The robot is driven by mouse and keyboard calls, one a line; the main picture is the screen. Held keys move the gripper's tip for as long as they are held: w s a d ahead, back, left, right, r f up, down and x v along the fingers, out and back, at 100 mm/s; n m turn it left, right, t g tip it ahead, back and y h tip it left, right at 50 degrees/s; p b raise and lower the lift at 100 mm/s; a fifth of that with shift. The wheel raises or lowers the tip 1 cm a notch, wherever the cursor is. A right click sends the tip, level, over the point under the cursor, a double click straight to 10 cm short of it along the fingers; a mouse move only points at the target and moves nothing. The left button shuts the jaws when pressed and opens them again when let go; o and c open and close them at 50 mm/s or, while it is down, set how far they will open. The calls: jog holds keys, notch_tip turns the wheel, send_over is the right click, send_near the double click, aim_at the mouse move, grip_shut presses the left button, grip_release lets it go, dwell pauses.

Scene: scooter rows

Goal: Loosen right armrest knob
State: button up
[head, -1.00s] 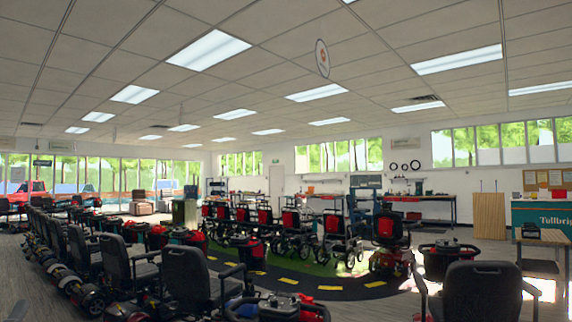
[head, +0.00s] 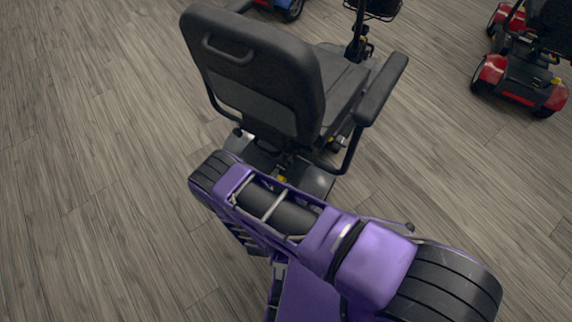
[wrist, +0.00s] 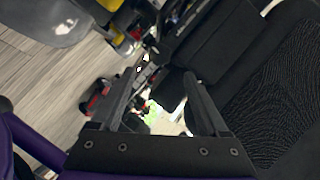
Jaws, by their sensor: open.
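A scooter's black seat (head: 255,75) is seen from behind in the head view, with its right armrest (head: 382,88) sticking out on the right. A bent tube (head: 345,160) runs from under the seat up to that armrest. I cannot make out the armrest knob in either view. In the wrist view my gripper (wrist: 158,75) has its two dark fingers apart, with nothing seen held between them. The ribbed black seat surface (wrist: 275,110) is to the right of the fingers. My purple arm hides the lower part of the head view, and the gripper is not visible there.
A shiny grey rear cover (head: 312,178) is below the seat and also shows in the wrist view (wrist: 50,20). A red scooter (head: 515,75) stands at the upper right. A blue one (head: 290,8) shows at the top edge. Bare wooden floor (head: 80,150) lies left.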

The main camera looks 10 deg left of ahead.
aim_at(287, 162)
jog(key=b+x, duration=0.1)
jog(key=x, duration=0.7)
jog(key=shift+c, duration=0.3)
grip_shut()
